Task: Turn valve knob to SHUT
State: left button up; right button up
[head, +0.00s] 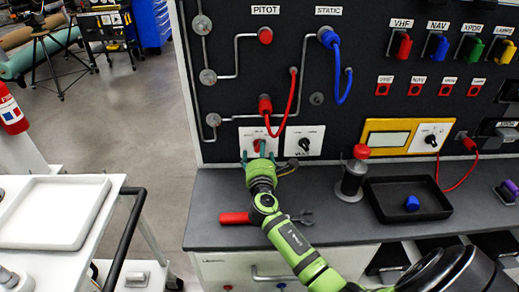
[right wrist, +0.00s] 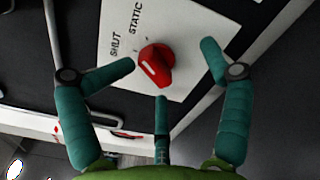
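The red valve knob (right wrist: 157,66) sits on a white plate (right wrist: 120,22) in the right wrist view. The words SHUT and STATIC are printed beside it. A white mark shows on the knob's left face; I cannot tell exactly which word it points to. In the head view the plate (head: 246,132) is low on the black panel, and my right gripper largely covers the knob. My right gripper (head: 258,156) is at the plate. Its teal fingers (right wrist: 163,88) are spread open around the knob, with gaps visible between them and it. My left gripper is not in view.
A second white plate with a black knob (head: 304,145) is just right. A red hose (head: 292,100) hangs above. The grey bench (head: 210,190) below holds a red-handled tool (head: 236,218), a red-topped stand (head: 353,175) and a black tray (head: 378,203). A white cart (head: 105,215) stands left.

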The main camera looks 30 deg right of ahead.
jog(key=shift+d, duration=0.1)
dwell(0.3)
jog(key=p+v, duration=0.1)
jog(key=v, duration=0.4)
jog(key=shift+w, duration=0.1)
dwell(0.3)
